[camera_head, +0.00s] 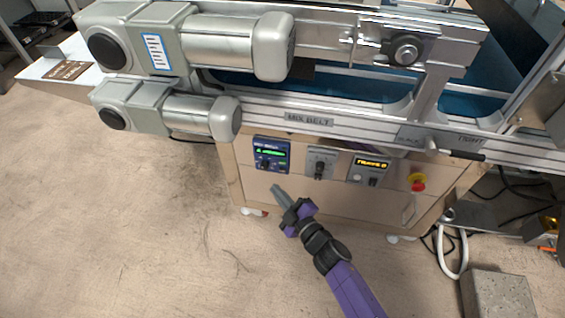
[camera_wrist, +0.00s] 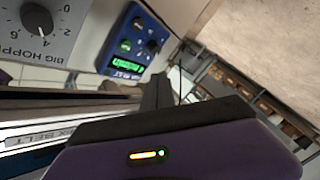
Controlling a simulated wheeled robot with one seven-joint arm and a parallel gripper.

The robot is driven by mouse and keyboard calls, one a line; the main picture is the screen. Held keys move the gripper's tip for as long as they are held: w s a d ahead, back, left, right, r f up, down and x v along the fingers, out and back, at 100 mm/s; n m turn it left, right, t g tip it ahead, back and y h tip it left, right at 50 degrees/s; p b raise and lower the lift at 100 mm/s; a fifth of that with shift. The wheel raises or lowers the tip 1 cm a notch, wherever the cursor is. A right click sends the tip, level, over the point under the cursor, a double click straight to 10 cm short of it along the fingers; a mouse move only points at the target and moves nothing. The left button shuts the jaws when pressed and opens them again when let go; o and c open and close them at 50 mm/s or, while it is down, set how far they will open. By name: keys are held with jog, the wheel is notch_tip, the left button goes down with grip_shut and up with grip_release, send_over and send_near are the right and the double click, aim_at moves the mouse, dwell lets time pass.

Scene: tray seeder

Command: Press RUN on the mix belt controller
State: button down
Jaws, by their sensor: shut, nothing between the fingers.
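The mix belt controller (camera_head: 271,154) is a small blue box with a lit green display, at the left end of the front panel under the "MIX BELT" label. In the wrist view the same blue controller (camera_wrist: 133,45) shows at upper centre, turned on its side, with its green display and several round dark controls. Which of them is RUN I cannot read. My gripper (camera_head: 276,188) is shut and empty, just below the controller in the head view and apart from it. In the wrist view my fingers (camera_wrist: 156,90) point toward the space beside the controller's display end.
Right of the controller are a grey dial unit (camera_head: 320,162), an orange-lit display unit (camera_head: 369,170) and a red emergency button (camera_head: 418,183). The dial (camera_wrist: 37,20) reads "BIG HOPPER" in the wrist view. Two motors (camera_head: 190,42) overhang above. The floor at left is clear.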

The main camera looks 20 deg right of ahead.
aim_at(283, 162)
jog(key=w+d, duration=0.4)
jog(key=w, duration=0.1)
jog(key=shift+w, duration=0.25)
jog(key=shift+w+d, duration=0.15)
jog(key=shift+w, duration=0.05)
dwell(1.9)
jog(key=shift+w+d, duration=0.1)
jog(key=shift+w, duration=0.05)
